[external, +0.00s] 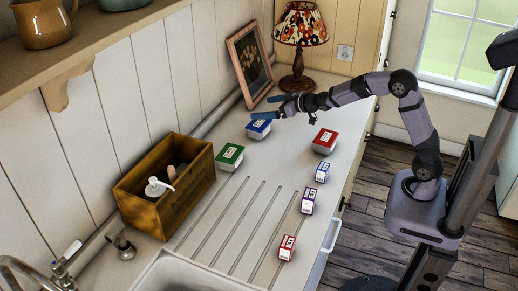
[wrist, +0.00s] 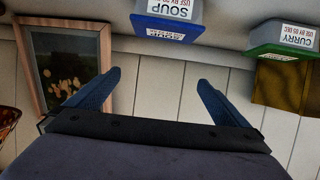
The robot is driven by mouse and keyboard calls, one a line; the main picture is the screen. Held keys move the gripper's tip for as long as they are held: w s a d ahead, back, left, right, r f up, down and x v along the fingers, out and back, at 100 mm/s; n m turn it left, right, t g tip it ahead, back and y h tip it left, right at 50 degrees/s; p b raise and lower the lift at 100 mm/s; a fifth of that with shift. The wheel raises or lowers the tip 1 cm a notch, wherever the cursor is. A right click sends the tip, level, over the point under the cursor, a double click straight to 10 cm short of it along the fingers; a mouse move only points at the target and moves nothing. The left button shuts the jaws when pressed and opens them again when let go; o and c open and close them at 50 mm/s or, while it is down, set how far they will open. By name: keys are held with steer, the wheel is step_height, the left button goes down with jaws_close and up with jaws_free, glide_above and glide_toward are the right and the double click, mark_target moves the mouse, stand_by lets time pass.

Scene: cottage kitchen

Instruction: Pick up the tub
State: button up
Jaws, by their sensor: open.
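Three lidded tubs stand on the counter in the external view: a blue-lidded tub (external: 259,130), a green-lidded tub (external: 229,157) and a red-lidded tub (external: 325,141). The blue tub, labelled SOUP, shows at the top of the wrist view (wrist: 168,27). The green tub, labelled CURRY, shows at its upper right (wrist: 284,38). My gripper (external: 266,107) is close to the blue tub in the external view. In the wrist view my gripper (wrist: 160,80) is open, with nothing between its fingers. The blue tub lies beyond the fingertips.
A framed picture (external: 251,65) and lamp (external: 299,45) stand behind my gripper. A wooden crate (external: 188,197) with a pump bottle is at the left. Small boxes (external: 322,172) (external: 308,201) (external: 287,247) line the counter's right side. The drainboard middle (external: 245,215) is clear.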

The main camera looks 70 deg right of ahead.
mark_target(260, 123)
step_height(260, 123, down, 8)
steer(key=shift+r, duration=0.15)
steer(key=shift+w+d, duration=0.1)
steer(key=shift+w, duration=0.45)
steer(key=shift+w+f, duration=0.25)
steer(key=shift+w, duration=0.35)
steer(key=shift+p+x, duration=0.9)
steer(key=shift+x, duration=1.6)
steer(key=c, duration=1.2)
steer(key=shift+r, duration=0.2)
